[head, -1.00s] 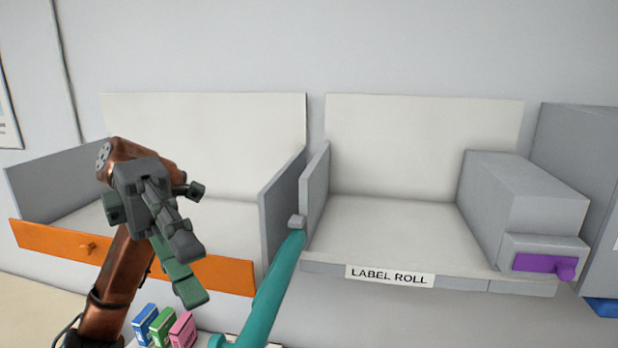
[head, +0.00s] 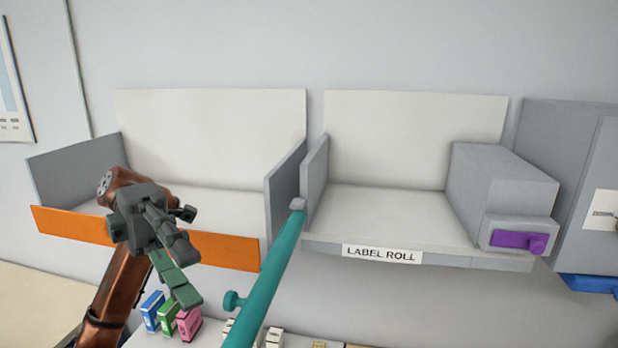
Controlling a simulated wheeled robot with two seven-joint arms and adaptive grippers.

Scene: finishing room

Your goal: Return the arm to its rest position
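My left arm comes in from the lower left, and its gripper (head: 186,275) hangs in front of the left bin with the orange front (head: 205,250). The dark grey finger and the green finger stand apart at their tips, with nothing between them. The gripper covers part of the orange front and the bin floor. My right arm and gripper are not in view.
A teal bar (head: 265,285) rises between the bins. The right bin carries a LABEL ROLL sign (head: 381,254) and a grey box with a purple handle (head: 518,240). Small blue, green and pink boxes (head: 187,324) stand below the gripper.

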